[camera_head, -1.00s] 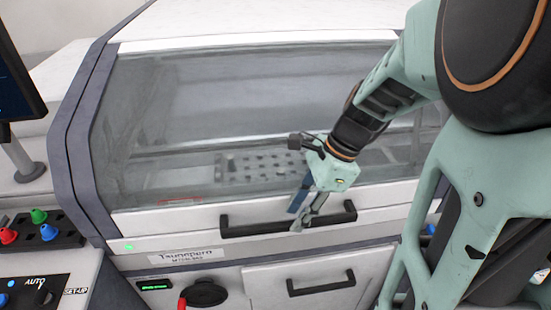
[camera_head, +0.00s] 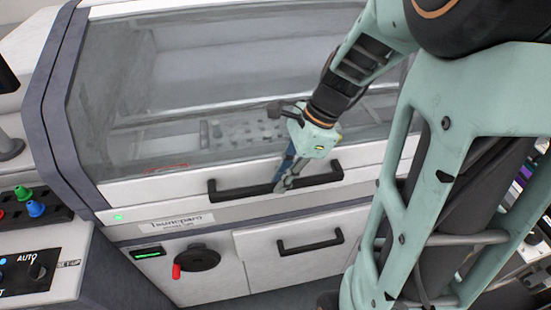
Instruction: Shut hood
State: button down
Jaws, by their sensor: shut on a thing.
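The machine's hood (camera_head: 140,190) is a white-framed cover with a large clear window. It is down, its lower edge against the white front strip of the machine. A black bar handle (camera_head: 232,191) runs along the hood's lower edge. My gripper (camera_head: 284,184) is at the middle of this handle, its fingers shut on the bar. Part of the bar is hidden behind the fingers. Through the window a grey block with rows of holes (camera_head: 245,133) shows inside the machine.
A control panel (camera_head: 45,270) with an AUTO switch and coloured knobs stands at the left. Below the hood are a drawer with a black handle (camera_head: 310,246), a round black fitting (camera_head: 198,259) with a red lever, and a green-lit display (camera_head: 148,254). My arm covers the right side.

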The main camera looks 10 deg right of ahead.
jog(key=s+r+p, duration=0.3)
jog(key=r+p, duration=0.4)
jog(key=p, duration=0.1)
jog(key=shift+s+r+g, duration=0.25)
jog(key=shift+r+g, duration=0.05)
jog(key=shift+g, duration=0.1)
jog(key=c, duration=2)
grip_release()
jog(key=shift+f, duration=0.1)
jog(key=shift+o, duration=0.2)
jog(key=v, duration=1.2)
